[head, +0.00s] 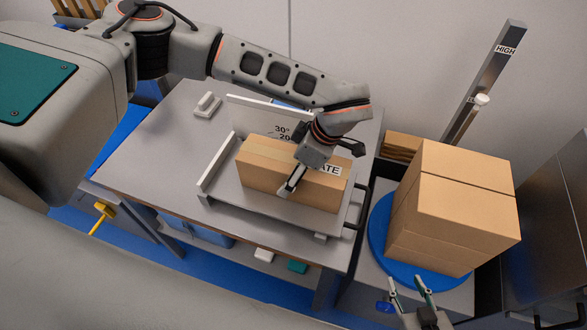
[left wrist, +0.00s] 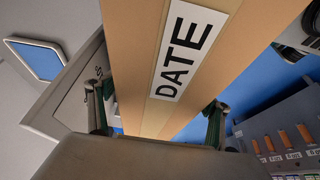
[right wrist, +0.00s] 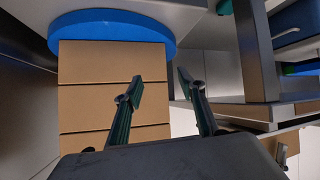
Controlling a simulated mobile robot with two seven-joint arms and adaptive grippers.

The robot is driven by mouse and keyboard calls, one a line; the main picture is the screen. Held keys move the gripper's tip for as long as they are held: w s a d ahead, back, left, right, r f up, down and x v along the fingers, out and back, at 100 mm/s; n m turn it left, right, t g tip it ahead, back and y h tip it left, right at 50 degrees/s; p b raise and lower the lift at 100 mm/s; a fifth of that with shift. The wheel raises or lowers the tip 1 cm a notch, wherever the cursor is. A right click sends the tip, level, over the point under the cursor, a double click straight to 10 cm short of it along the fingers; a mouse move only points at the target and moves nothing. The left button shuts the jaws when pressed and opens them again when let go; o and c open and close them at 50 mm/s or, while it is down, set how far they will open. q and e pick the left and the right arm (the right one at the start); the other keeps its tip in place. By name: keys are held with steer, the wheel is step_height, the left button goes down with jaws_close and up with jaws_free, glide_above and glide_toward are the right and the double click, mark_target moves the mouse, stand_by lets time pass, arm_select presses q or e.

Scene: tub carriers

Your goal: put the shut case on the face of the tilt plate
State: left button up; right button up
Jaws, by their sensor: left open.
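The shut case, a brown carton (head: 262,165) with a DATE label, sits on the grey tilt plate (head: 222,187), which has a raised white lip and an upright board marked 30°. The label shows large in the left wrist view, where the case (left wrist: 135,60) lies between my left fingers. My left gripper (head: 290,182) is over the case, its fingers open on either side of it; contact is not clear. The far side of the case is hidden by my arm. My right gripper (head: 412,290) is open and empty, in front of the blue turntable.
Cartons (head: 455,205) are stacked on a blue turntable (head: 378,230) at the right, close to my right gripper. A post marked HIGH (head: 490,75) stands behind them. A small white block (head: 207,104) lies on the grey table (head: 165,150), whose left part is otherwise clear.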

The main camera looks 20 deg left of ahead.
arm_select(q)
steer(key=v, duration=1.2)
steer(key=shift+r, duration=0.1)
